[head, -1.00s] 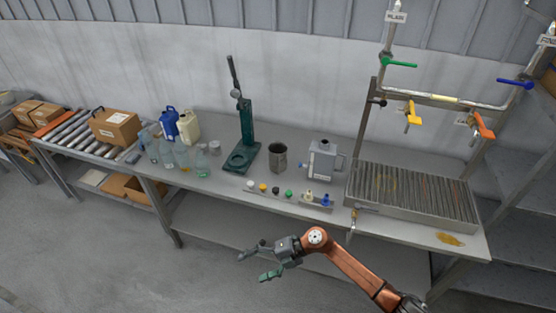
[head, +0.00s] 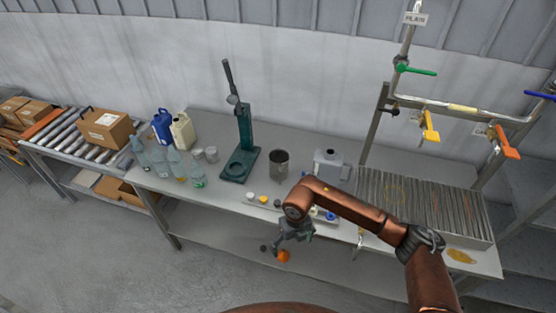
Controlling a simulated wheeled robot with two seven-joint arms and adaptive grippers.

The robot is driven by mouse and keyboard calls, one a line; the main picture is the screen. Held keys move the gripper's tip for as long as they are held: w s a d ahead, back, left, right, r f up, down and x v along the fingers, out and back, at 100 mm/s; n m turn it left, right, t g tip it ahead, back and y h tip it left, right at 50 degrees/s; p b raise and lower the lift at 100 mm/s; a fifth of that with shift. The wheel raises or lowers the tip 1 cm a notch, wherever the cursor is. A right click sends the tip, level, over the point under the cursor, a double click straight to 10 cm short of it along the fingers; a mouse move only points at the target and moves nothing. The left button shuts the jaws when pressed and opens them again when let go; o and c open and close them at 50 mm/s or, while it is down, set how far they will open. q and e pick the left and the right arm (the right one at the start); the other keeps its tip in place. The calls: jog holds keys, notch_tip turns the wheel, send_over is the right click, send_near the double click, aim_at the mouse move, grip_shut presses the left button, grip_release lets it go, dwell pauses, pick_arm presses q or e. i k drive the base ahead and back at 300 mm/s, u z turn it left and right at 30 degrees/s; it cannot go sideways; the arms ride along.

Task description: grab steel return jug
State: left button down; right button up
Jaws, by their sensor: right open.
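A grey steel jug (head: 279,163), cylindrical with an open top, stands upright on the long grey table, right of the green stand. My right gripper (head: 273,252) is open and points downward in front of the table's front edge, below the jug in the picture and apart from it. An orange round patch shows at its fingertips; I cannot tell whether it is part of the gripper. My left gripper is not in view.
The green press stand (head: 240,155) is left of the jug. Clear bottles (head: 160,163), a blue jug (head: 163,126) and a cream jug (head: 182,131) stand further left. A ribbed drain tray (head: 480,215) lies right, under valved pipes. Small caps (head: 263,199) line the front.

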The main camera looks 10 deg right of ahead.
aim_at(279, 158)
jog(key=i, duration=1.45)
